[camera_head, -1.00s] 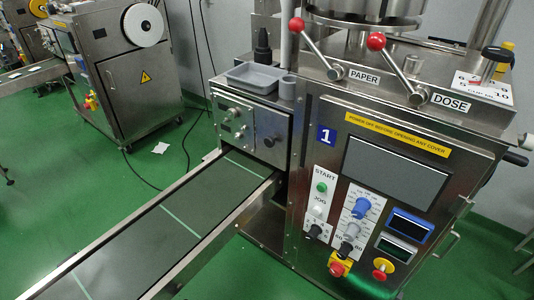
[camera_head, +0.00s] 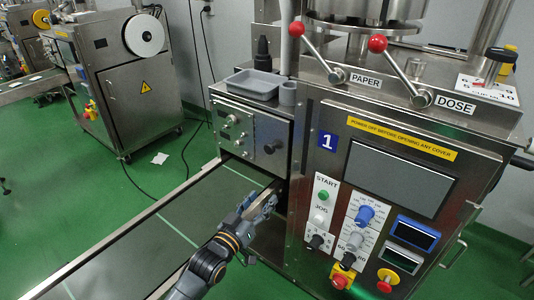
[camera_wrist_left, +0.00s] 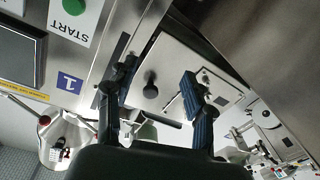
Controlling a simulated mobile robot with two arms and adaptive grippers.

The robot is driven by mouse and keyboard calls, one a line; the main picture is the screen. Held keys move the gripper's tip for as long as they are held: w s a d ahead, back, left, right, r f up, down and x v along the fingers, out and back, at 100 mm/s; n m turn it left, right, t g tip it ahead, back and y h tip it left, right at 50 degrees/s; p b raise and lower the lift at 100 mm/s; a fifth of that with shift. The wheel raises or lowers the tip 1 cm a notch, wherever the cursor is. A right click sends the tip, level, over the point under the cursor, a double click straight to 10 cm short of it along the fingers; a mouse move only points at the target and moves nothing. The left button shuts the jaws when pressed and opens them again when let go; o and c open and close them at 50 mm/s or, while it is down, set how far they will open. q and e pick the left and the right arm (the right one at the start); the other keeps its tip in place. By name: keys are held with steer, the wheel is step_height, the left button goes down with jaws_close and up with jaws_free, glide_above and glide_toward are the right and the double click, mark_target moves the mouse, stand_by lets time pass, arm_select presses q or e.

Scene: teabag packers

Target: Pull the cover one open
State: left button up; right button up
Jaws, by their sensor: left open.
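The machine (camera_head: 310,230) carries a blue label "1" (camera_head: 327,141). On its side, left of that label, is a steel cover (camera_head: 271,126) with a black knob (camera_head: 270,147); it looks shut. My left gripper (camera_head: 265,204) is open and empty, over the conveyor, below and apart from the cover. In the left wrist view, the cover (camera_wrist_left: 180,60) and its black knob (camera_wrist_left: 150,90) lie beyond and between my open fingers (camera_wrist_left: 157,84). My right gripper is out of view.
The conveyor (camera_head: 120,245) runs below the cover to the lower left. A control panel with screen (camera_head: 400,178) and buttons faces front. A grey tray (camera_head: 252,84) sits above the cover.

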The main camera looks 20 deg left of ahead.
mark_target(268, 151)
arm_select(q)
steer(key=w+r+t, duration=0.1)
steer(key=w+r, duration=0.2)
steer(key=w+r+t, duration=0.1)
steer(key=w+r, duration=0.2)
steer(key=w+a+r+n+t, duration=0.1)
steer(key=w+r, duration=0.2)
steer(key=w, duration=0.1)
steer(key=shift+t+h, duration=0.3)
steer(key=shift+t, duration=0.1)
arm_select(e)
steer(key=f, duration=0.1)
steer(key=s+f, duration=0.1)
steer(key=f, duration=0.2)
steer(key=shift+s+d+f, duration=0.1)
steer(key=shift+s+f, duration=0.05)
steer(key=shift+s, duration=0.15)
arm_select(q)
jaws_close()
